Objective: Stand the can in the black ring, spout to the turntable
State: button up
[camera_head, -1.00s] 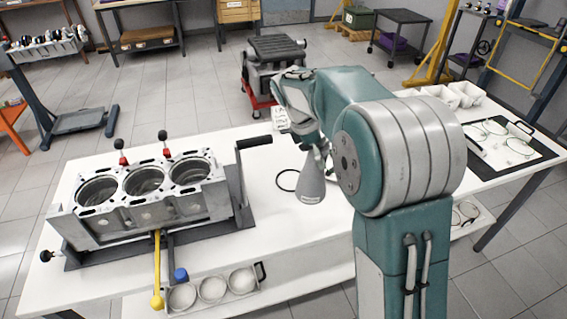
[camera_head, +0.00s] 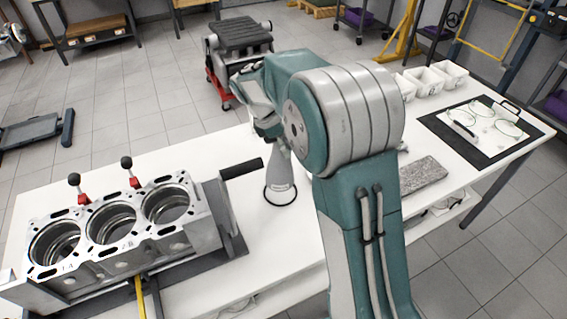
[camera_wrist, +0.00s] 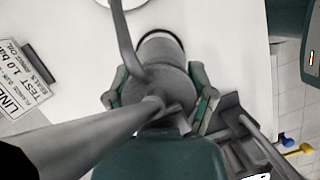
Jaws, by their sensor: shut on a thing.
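The grey cone-shaped can (camera_head: 281,176) is upright under my gripper (camera_head: 271,130). My gripper is shut on its upper part; in the wrist view the fingers (camera_wrist: 162,98) lie on both sides of the can (camera_wrist: 166,82). The black ring (camera_head: 266,200) lies on the white table around or just under the can's base. I cannot tell whether the base touches the table. In the wrist view the ring's far arc (camera_wrist: 160,33) shows beyond the can. A long grey tube, seemingly the spout (camera_wrist: 95,135), runs to the lower left. I cannot identify the turntable for certain.
The engine block (camera_head: 110,235) stands left of the can, with a black-handled crank (camera_head: 240,169) close by. A grey stone slab (camera_head: 424,174), white bins (camera_head: 425,80) and a black mat (camera_head: 440,129) lie to the right. A round pale thing (camera_wrist: 122,2) shows at the wrist view's top.

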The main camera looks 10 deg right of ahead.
aim_at(284, 160)
notch_tip(284, 160, down, 5)
jog(key=shift+f, duration=0.15)
jog(key=o, duration=1.3)
jog(key=shift+a, duration=0.1)
jog(key=v, duration=1.2)
jog(key=s+d+r+m+t+y, duration=0.1)
jog(key=s+d+r+m+t, duration=0.1)
jog(key=s+r+m, duration=0.35)
jog(key=s+d+r+m+t+y, duration=0.1)
jog(key=s+d+r+m, duration=0.1)
jog(key=s, duration=0.6)
jog(key=s+m+t, duration=0.1)
jog(key=s+m, duration=0.2)
jog(key=s, duration=0.2)
jog(key=s+f+m+t+y, duration=0.1)
jog(key=s+m, duration=0.2)
jog(key=s, duration=0.2)
jog(key=s+f+m+t+y, duration=0.1)
jog(key=s+m, duration=0.2)
jog(key=s, duration=0.1)
jog(key=shift+s+d+f+t, duration=0.1)
jog(key=shift+s+d+t, duration=0.2)
jog(key=shift+s+t, duration=0.1)
